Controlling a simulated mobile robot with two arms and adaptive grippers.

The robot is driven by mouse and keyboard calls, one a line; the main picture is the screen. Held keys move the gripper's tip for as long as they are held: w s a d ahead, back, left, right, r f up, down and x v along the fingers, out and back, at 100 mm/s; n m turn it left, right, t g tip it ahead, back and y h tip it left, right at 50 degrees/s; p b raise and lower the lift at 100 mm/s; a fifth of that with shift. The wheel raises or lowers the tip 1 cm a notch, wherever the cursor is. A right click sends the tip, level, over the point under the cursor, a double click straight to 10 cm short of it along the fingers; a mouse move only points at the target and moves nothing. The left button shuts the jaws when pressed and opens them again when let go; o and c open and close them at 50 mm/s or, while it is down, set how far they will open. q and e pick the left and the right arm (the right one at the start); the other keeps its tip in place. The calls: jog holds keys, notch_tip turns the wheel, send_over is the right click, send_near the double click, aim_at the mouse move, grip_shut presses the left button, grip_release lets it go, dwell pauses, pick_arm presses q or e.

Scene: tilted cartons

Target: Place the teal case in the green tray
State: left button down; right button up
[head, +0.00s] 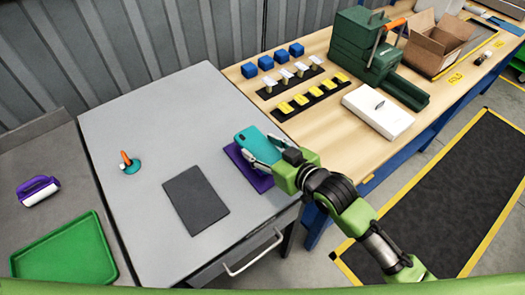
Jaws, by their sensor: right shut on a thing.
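The teal case (257,143) is at the right edge of the grey table, over a purple mat (238,161). My right gripper (266,160) is at its near right side, shut on it. Its fingers cover part of the case, and I cannot tell whether the case touches the mat. The green tray (65,255) is at the lower left, on a lower grey surface left of the table, and looks empty. My left gripper is out of view.
A dark grey mat (196,199) and a small teal item with an orange handle (130,164) are on the grey table. A purple-and-white brush (38,191) lies behind the tray. The wooden bench holds a white box (377,110), blue blocks and an open carton (436,42).

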aim_at(263, 156)
jog(key=shift+f+p, duration=0.65)
jog(key=shift+s+f, duration=0.1)
jog(key=shift+f, duration=0.05)
jog(key=shift+s+f+b, duration=0.2)
jog(key=shift+f+b, duration=0.1)
jog(key=shift+f, duration=0.5)
jog(key=o, duration=1.1)
jog(key=shift+f, duration=0.2)
jog(key=shift+o, duration=0.2)
jog(key=shift+w+r, duration=0.1)
jog(key=shift+w, duration=0.1)
jog(key=shift+r, duration=0.15)
